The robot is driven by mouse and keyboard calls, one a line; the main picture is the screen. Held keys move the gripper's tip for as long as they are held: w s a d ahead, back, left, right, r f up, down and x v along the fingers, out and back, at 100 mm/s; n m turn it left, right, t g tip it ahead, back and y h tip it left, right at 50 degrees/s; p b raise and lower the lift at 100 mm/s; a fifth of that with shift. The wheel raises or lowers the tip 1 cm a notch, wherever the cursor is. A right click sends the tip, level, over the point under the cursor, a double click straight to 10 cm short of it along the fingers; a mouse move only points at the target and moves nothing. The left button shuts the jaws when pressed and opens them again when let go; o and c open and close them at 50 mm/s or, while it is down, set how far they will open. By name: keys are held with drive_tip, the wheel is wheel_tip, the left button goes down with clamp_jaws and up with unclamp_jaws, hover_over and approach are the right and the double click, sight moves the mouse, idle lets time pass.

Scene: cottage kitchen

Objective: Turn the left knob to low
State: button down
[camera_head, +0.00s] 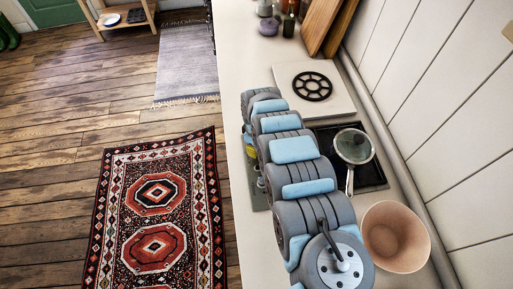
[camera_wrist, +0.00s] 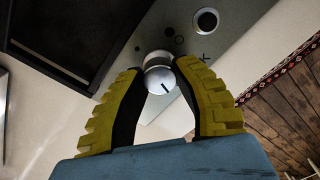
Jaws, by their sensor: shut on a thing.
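A round silver knob (camera_wrist: 160,80) with a dark pointer line sits on the grey control panel (camera_wrist: 235,42) in the wrist view. My gripper (camera_wrist: 157,67) has yellow ribbed fingers with black inner pads. Its fingertips are closed on the two sides of the knob. The pointer line is visible between the fingers; which setting it marks I cannot tell. In the head view my arm hides the knob, and only a little yellow of the gripper (camera_head: 249,145) shows at the counter's front edge.
A second round control with a dark centre (camera_wrist: 206,20) is on the panel beside the held knob. In the head view a lidded pan (camera_head: 354,146) stands on the dark cooktop (camera_head: 372,174). A pinkish bowl (camera_head: 396,237) is near my arm. A patterned rug (camera_head: 158,215) lies on the floor.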

idle(0.4)
drive_tip(key=c, duration=1)
unclamp_jaws()
drive_tip(key=shift+r, duration=0.1)
wheel_tip(320, 180, up, 12)
drive_tip(key=shift+f, duration=0.1)
drive_tip(key=shift+a, duration=0.1)
